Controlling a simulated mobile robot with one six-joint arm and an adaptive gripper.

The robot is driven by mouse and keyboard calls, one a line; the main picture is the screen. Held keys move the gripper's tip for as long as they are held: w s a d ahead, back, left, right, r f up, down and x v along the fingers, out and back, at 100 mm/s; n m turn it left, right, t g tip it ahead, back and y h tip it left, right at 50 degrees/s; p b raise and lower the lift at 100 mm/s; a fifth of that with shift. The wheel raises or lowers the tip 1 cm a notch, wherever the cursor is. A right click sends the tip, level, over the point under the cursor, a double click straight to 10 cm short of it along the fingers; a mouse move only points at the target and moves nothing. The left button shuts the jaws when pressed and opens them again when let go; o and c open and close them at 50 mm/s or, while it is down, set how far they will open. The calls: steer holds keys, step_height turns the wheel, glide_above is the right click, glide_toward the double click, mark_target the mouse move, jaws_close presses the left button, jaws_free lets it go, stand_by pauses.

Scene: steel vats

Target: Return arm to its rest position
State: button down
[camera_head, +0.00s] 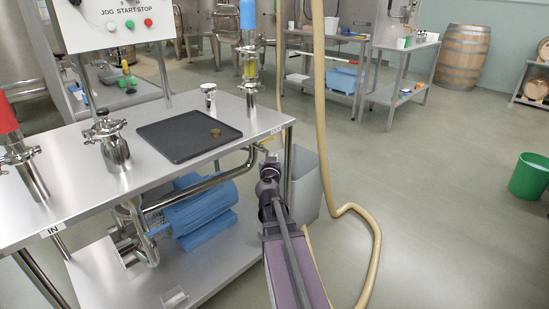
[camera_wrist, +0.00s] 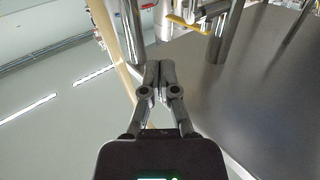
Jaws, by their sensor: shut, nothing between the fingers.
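My arm, with a purple link, reaches up from the lower middle of the head view, beside the right end of the steel table (camera_head: 105,165). In the wrist view my gripper (camera_wrist: 153,68) has its two fingers together with nothing between them. Steel pipes and a yellow valve handle (camera_wrist: 187,24) show just past the fingertips, and a grey steel surface fills the right side. In the head view the fingers are small and hard to make out near the table's corner. I cannot tell whether they touch the pipework.
A black tray (camera_head: 180,146) with a small brown piece (camera_head: 215,132) lies on the tabletop. A grey bin (camera_head: 305,185) and a beige hose (camera_head: 372,235) stand close to my arm's right. A green bucket (camera_head: 530,177) is at far right. Open floor lies between.

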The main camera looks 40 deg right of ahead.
stand_by(0.4)
steer(key=s+a+f+n+g+y+p, duration=0.1)
steer(key=s+a+f+g+y, duration=0.35)
steer(key=a, duration=0.55)
steer(key=s+a+f+n+g+y+p, duration=0.1)
steer(key=s+a+f+g+p, duration=0.15)
steer(key=a+f+g, duration=0.45)
steer(key=s+a+f+n+g+y+p, duration=0.1)
steer(key=s+a+n+y, duration=0.25)
steer(key=a, duration=0.65)
steer(key=s+a+f+n+g+y, duration=0.1)
steer(key=s+a+n+y, duration=0.3)
steer(key=a, duration=0.6)
step_height(320, 180, up, 37)
steer(key=m+h+p, duration=0.1)
steer(key=p, duration=3.6)
steer(key=shift+s+d+f, duration=0.2)
steer(key=shift+s+d, duration=0.1)
steer(key=shift+s, duration=0.05)
